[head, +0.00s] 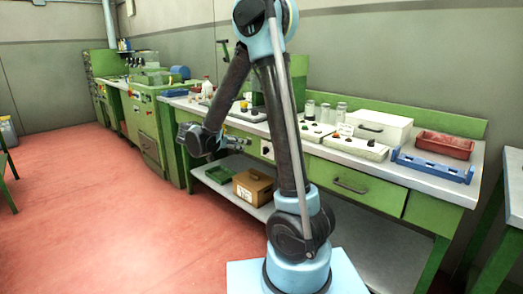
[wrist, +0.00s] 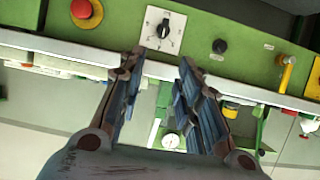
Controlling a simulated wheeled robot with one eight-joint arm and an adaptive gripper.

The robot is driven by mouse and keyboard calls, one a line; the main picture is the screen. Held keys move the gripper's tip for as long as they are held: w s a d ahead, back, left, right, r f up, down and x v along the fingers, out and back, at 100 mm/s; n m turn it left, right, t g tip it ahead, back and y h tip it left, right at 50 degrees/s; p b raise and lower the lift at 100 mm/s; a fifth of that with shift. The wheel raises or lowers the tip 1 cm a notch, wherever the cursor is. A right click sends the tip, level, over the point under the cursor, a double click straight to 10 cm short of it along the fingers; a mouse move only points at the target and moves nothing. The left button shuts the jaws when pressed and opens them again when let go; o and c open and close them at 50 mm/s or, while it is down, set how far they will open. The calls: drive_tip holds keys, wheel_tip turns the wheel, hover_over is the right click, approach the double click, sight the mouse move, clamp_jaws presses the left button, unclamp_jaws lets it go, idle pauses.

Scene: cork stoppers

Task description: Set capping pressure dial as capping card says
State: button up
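A dial with a black knob on a white marked plate (wrist: 163,30) sits on a green panel at the top of the wrist view. Its scale marks are too small to read, and so is the pointer setting. My gripper (wrist: 160,62) is open and empty, with its two fingers apart just below the dial in the picture and not visibly touching it. In the head view my gripper (head: 188,136) is in front of the long green bench. I cannot make out which item is the capping card, or any writing on one.
A red mushroom button (wrist: 83,9) is left of the dial; a plain black knob (wrist: 219,46) and a yellow lever (wrist: 287,72) are to its right. The bench holds glass jars (head: 325,112), a white box (head: 379,128), a red tray (head: 444,145) and a blue rack (head: 432,166). The red floor at left is clear.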

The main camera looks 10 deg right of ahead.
approach(265, 151)
drive_tip(key=w+r+x, duration=0.1)
drive_tip(key=x, duration=0.6)
drive_tip(key=shift+w+d, duration=0.15)
drive_tip(key=shift+d, duration=0.1)
clamp_jaws()
